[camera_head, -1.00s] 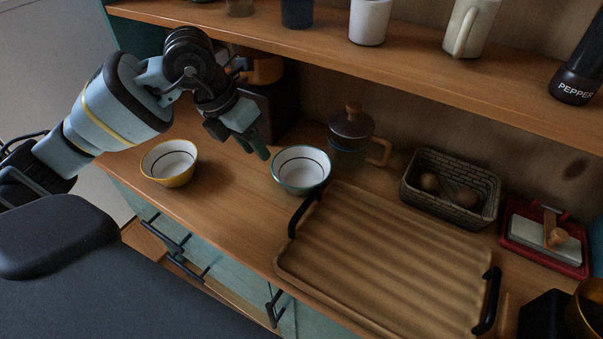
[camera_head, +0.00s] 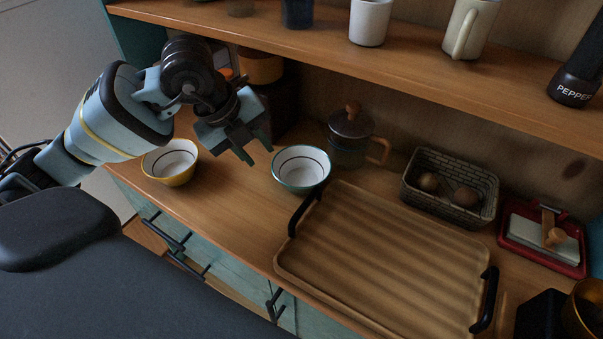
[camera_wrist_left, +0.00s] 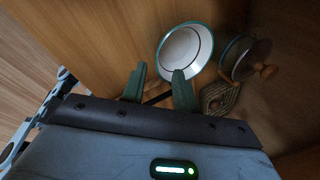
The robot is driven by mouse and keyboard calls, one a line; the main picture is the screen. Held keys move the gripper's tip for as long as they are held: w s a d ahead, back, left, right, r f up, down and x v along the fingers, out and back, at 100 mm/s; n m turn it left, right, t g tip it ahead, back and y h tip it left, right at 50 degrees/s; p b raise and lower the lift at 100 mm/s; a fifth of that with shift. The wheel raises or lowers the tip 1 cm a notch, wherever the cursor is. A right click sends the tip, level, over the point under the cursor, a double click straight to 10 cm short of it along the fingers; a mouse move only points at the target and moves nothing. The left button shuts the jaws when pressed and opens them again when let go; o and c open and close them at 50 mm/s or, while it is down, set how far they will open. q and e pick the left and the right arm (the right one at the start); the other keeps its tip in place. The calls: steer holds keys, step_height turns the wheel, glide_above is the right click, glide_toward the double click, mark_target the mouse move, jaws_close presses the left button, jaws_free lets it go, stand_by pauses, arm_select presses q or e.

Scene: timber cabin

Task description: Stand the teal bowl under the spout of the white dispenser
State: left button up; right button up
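The teal bowl (camera_head: 301,170), white inside with a teal rim, stands upright and looks empty on the wooden counter, left of the tray. It also shows in the left wrist view (camera_wrist_left: 190,47). My left gripper (camera_head: 260,156) is just left of the bowl and above the counter, its fingers apart with nothing between them. In the left wrist view the gripper (camera_wrist_left: 159,88) has one fingertip overlapping the bowl's near rim; contact cannot be told. I cannot make out a white dispenser or its spout. My right gripper is not in view.
A yellow bowl (camera_head: 170,163) stands at the left. A glass pot with a lid (camera_head: 350,136) stands close behind the teal bowl. A wooden tray (camera_head: 385,270) with black handles fills the front right. A basket (camera_head: 452,187) and red dish (camera_head: 545,238) are beyond. A shelf (camera_head: 330,48) overhangs.

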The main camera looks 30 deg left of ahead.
mark_target(275, 171)
arm_select(q)
steer(key=shift+x, duration=3.8)
steer(key=shift+a, duration=0.1)
jaws_close()
steer(key=shift+w, duration=0.1)
